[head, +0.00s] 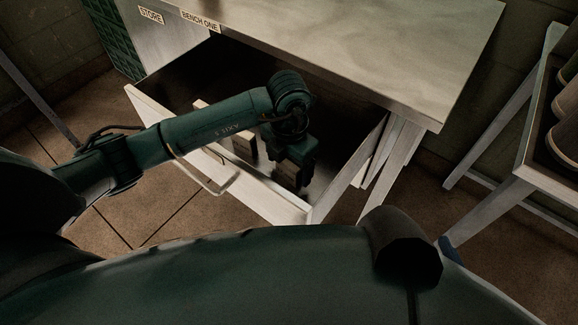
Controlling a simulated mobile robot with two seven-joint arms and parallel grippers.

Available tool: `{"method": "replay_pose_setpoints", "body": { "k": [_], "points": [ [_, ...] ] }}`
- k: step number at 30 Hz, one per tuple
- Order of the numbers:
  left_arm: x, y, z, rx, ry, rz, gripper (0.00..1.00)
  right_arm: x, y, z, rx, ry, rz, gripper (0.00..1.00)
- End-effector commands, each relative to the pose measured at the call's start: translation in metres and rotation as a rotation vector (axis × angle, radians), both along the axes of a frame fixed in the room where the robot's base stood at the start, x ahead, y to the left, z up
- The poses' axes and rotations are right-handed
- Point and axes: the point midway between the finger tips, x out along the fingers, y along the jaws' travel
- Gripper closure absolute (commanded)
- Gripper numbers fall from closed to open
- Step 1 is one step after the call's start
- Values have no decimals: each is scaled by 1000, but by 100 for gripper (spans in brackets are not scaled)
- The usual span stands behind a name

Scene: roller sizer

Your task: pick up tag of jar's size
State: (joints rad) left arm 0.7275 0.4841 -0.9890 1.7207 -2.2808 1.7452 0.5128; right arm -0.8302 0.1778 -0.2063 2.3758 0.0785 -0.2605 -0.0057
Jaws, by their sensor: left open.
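My left arm reaches over an open drawer (268,200) under the bench. The left gripper (272,166) points down inside the drawer, with its two fingers apart and nothing seen held between them. Small pale pieces show beside and behind the gripper, partly hidden by my arm. I cannot tell whether they are tags, or read any size on them. I cannot make out a jar for certain. My right gripper is out of view.
The metal bench top (400,50) overhangs the back of the drawer. Labels reading STORE (151,15) and BENCH ONE (201,22) are on its front. The drawer's pull handle (210,187) sticks out. A rack (510,165) at the right holds brown rounded objects (567,125).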

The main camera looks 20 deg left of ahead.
Motion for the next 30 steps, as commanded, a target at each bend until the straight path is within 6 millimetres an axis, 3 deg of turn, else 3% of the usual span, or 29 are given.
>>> {"method": "replay_pose_setpoints", "body": {
  "k": [3, 10, 27, 30],
  "points": [
    [0, 0, -17, 0, 1, 0, 20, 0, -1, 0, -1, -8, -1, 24],
    [0, 0, -18, 0, -1, -1, 20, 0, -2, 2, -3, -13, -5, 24],
    [0, 0, -18, 0, -1, 0, 67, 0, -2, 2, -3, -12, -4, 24],
    [0, 0, -18, 0, -1, 0, 67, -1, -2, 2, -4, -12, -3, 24]
  ]
}}
